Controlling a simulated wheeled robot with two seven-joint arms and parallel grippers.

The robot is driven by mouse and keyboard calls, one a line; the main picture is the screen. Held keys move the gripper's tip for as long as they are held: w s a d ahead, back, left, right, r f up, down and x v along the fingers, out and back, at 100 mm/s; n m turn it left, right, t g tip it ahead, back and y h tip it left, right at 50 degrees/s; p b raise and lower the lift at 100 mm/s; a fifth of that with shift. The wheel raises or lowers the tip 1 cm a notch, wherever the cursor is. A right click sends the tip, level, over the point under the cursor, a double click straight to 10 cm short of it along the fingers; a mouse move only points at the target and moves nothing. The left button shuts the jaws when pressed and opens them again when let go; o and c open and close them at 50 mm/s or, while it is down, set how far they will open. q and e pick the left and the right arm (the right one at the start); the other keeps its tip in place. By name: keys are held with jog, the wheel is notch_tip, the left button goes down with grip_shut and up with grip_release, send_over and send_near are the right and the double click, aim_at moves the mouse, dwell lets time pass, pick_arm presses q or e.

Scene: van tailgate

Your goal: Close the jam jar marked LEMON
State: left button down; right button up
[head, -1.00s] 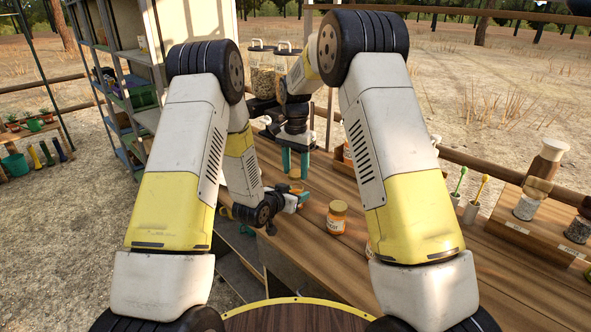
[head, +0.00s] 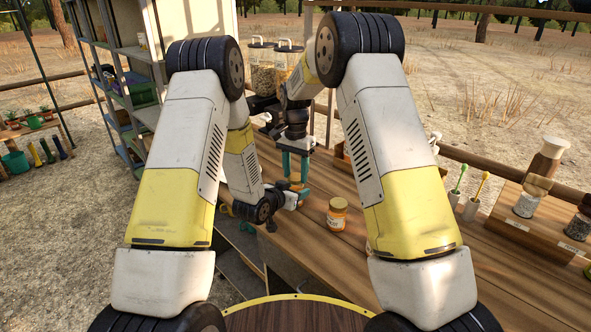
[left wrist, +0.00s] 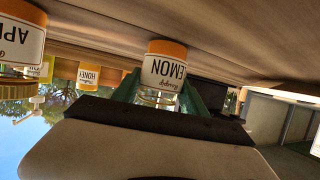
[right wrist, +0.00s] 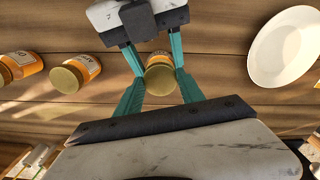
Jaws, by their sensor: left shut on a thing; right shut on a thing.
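The LEMON jar (left wrist: 163,70) is glass with a white label and an orange lower part. In the left wrist view it appears upside down, near the wooden surface, with a clear threaded neck. My left gripper (left wrist: 158,92) is shut around it. My right gripper (right wrist: 158,68) points down from above and is shut on a gold lid (right wrist: 160,80) over the jar. In the head view my right gripper (head: 296,178) is directly above my left gripper (head: 295,196). The left gripper's body hides the lid in its wrist view, so I cannot tell whether lid and neck touch.
Another lidded jar (head: 338,215) stands on the wooden counter (head: 400,270) to the right. The HONEY jar (left wrist: 88,76) is behind. A white bowl (right wrist: 284,45) lies to the side. Tall dispensers (head: 262,70) stand at the back, a rack of jars (head: 525,230) at the right.

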jog(key=shift+f, duration=0.55)
dwell(0.5)
jog(key=m, duration=0.4)
jog(key=shift+a+m, duration=0.1)
jog(key=shift+m, duration=0.3)
jog(key=m, duration=0.2)
jog(key=shift+m, duration=0.4)
jog(key=m, duration=0.4)
jog(key=shift+w+m, duration=0.1)
jog(key=shift+m, duration=0.3)
jog(key=m, duration=0.2)
jog(key=shift+m, duration=0.4)
jog(key=m, duration=0.7)
jog(key=shift+w+m, duration=0.1)
jog(key=shift+m, duration=0.3)
jog(key=m, duration=0.6)
